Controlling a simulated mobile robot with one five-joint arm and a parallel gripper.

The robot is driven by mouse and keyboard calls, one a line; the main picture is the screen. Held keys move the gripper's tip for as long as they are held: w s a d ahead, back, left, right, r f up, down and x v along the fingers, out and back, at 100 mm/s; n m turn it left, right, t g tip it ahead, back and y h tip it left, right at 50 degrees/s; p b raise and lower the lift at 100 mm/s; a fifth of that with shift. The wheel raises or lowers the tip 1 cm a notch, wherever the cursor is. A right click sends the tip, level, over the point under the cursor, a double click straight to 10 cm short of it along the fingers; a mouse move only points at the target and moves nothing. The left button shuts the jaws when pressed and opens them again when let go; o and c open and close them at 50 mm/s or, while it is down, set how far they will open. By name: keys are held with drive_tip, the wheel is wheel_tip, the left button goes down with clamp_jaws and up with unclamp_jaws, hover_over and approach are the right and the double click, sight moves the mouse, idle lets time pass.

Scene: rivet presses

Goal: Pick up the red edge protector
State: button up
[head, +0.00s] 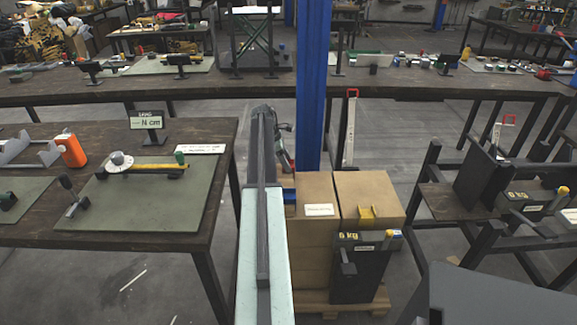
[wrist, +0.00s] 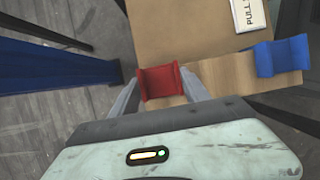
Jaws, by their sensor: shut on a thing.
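The red edge protector (wrist: 162,84) is a short channel-shaped piece. In the wrist view it sits between the two pale fingers of my gripper (wrist: 161,88), which is shut on it. It overlaps the edge of a cardboard carton (wrist: 165,35); I cannot tell whether it touches the carton. In the head view my arm reaches forward to the left of the stacked cartons (head: 314,235) and largely hides the gripper end.
A blue post (head: 312,80) stands behind the cartons. A workbench (head: 215,200) is at left, a dark 6 kg block (head: 358,270) in front.

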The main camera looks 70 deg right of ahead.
wheel_tip(320, 180, up, 18)
drive_tip(key=p, duration=1.8)
drive_tip(key=shift+r, duration=0.2)
